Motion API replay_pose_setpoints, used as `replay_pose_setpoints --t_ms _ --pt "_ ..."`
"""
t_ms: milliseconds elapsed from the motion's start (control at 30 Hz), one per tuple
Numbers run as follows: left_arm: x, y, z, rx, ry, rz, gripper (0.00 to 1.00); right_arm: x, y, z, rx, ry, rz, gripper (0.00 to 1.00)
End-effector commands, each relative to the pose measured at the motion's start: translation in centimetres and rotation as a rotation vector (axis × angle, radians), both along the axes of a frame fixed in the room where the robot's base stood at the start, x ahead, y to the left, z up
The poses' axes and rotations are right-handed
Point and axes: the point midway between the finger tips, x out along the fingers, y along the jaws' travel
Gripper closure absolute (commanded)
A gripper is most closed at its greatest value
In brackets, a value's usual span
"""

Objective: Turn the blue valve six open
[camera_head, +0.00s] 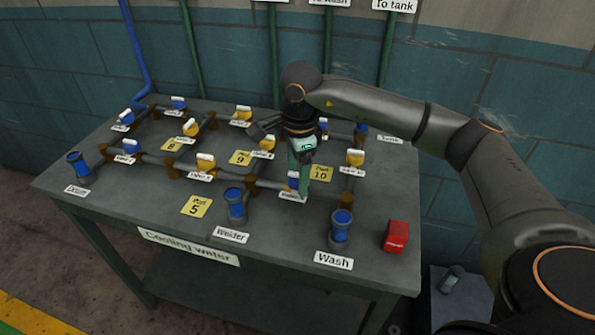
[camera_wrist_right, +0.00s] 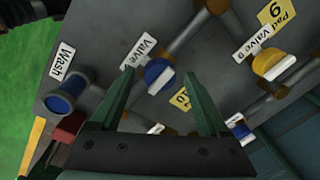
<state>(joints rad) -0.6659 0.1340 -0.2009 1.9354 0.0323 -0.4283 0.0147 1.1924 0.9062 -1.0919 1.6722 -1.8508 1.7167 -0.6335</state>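A blue valve (camera_head: 293,181) with a white handle stands on the pipe run between the Welder and Wash ends. Its label (camera_head: 292,196) starts with "Valve", but I cannot read the number. In the right wrist view this blue valve (camera_wrist_right: 157,77) appears ahead, between the two green fingertips. I cannot tell whether a finger touches the valve. My left gripper is not in view.
Other blue valves (camera_head: 130,147) and yellow valves (camera_head: 205,161) stand on the pipes of the grey table (camera_head: 130,206). A blue Welder stub (camera_head: 236,205), a blue Wash stub (camera_head: 340,229) and a red block (camera_head: 395,236) are near the front edge. My right arm covers the table's back right.

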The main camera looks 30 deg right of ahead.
Motion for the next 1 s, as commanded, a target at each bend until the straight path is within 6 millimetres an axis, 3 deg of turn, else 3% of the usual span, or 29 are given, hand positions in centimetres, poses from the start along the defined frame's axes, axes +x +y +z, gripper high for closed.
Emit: replay_pose_setpoints --t_ms 367,800,1000 --pt "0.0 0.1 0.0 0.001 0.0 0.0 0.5 -0.1 0.0 0.9 0.001 0.0 -0.001 0.19" --pt "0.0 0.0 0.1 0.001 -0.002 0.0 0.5 -0.7 0.2 9.7 0.0 -0.002 0.0 0.19" --pt "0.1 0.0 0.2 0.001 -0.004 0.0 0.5 -0.9 0.3 12.0 0.001 0.0 0.0 0.19"
